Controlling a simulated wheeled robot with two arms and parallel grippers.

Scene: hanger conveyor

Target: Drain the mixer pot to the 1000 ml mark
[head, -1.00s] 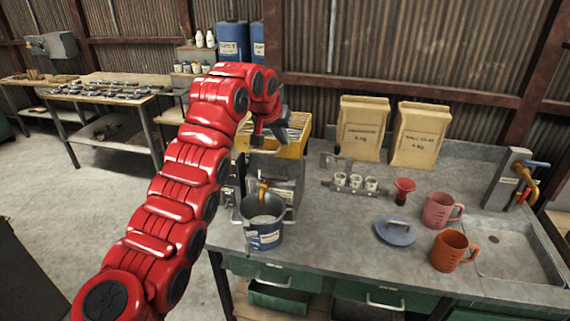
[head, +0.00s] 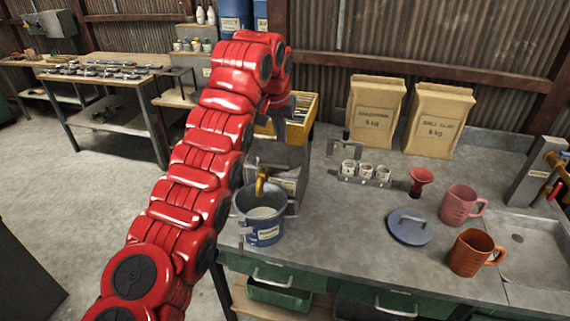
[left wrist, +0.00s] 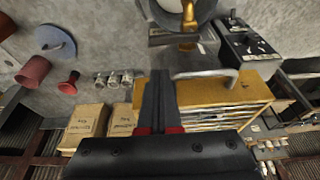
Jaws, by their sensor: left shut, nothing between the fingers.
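The blue mixer pot (head: 264,232) stands at the left front of the bench with pale liquid in it. A brass spout or tap (head: 262,183) sits just above and behind its rim. In the left wrist view the brass part (left wrist: 189,18) and part of the pot show at the top edge. My left gripper (head: 280,112) is shut and empty, above the yellow box behind the pot. In the left wrist view its dark fingers (left wrist: 158,88) are together, over the box and apart from the pot. A 1000 ml mark cannot be read. My right gripper is not in view.
A yellow box of files (head: 303,125) stands behind the pot. To the right are a blue lid (head: 411,227), a red funnel (head: 420,182), a pink jug (head: 461,204), an orange jug (head: 474,252), small cups (head: 365,170) and paper sacks (head: 375,112). The middle bench front is clear.

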